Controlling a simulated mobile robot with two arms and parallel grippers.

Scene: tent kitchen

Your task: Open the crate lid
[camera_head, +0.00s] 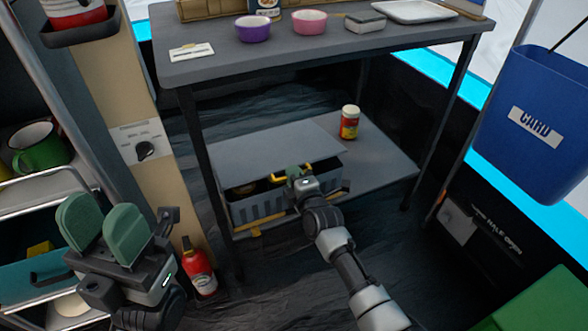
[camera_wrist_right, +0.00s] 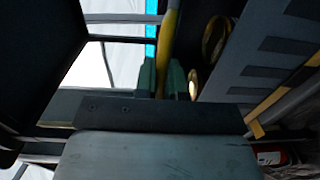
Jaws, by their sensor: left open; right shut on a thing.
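The grey crate (camera_head: 265,208) stands on the lower shelf of the table. Its flat grey lid (camera_head: 265,150) is raised at the front edge, leaving a dark gap with round items partly visible inside. My right gripper (camera_head: 293,172) is shut on the yellow lid handle (camera_head: 308,170) at the lid's front edge. In the right wrist view the yellow bar (camera_wrist_right: 169,45) runs between the green fingers, beside the open crate front. My left gripper (camera_head: 103,225) is open and empty at the lower left, well away from the crate.
A jar (camera_head: 349,122) stands on the lower shelf right of the lid. The tabletop above holds a purple bowl (camera_head: 253,28) and pink bowl (camera_head: 309,21). A red bottle (camera_head: 198,268) stands on the floor left. A blue bin (camera_head: 533,125) hangs at right.

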